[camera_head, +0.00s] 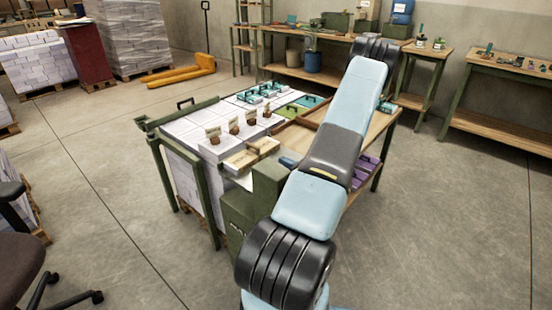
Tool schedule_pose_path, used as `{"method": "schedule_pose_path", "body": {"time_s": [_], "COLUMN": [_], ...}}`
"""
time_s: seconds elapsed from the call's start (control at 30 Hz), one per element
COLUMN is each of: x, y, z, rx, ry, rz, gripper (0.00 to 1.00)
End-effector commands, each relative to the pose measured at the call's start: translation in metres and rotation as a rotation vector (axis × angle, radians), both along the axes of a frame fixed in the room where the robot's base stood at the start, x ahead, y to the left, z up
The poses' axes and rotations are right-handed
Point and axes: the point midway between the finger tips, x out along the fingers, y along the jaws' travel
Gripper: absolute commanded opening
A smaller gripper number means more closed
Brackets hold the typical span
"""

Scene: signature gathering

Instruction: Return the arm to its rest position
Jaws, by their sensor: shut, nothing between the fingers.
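My arm (345,140) rises from the bottom middle toward the upper right, in light blue and black segments. It stands across the right part of the worktable (384,121). Its black far joint (375,50) is at the top, in front of the back bench as I see it. My gripper cannot be made out; the far end of the arm is hidden behind its own links.
Paper stacks with several wooden-handled stamps (213,135) cover the worktable's left. A green box (269,185) stands at its near side, partly behind my arm. An office chair (20,240) is at left, a yellow pallet truck (180,75) behind. Floor at right is clear.

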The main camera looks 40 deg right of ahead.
Motion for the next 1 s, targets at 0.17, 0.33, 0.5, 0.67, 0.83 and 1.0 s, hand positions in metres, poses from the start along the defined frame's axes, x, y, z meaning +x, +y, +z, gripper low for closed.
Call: {"method": "schedule_pose_path", "body": {"time_s": [0.17, 0.33, 0.5, 0.67, 0.83, 1.0], "x": [-0.020, -0.026, -0.027, -0.020, 0.003, 0.024], "y": [-0.003, -0.003, -0.003, 0.004, 0.039, 0.088], "z": [0.000, 0.000, 0.000, 0.010, 0.047, 0.091], "rx": [-0.001, -0.001, -0.001, -0.021, -0.107, -0.228], "ry": [0.000, 0.000, 0.000, 0.001, 0.011, 0.026], "rz": [-0.002, -0.002, -0.002, 0.037, 0.193, 0.397], "gripper": [0.00, 0.00, 0.00, 0.00, 0.00, 0.00]}}
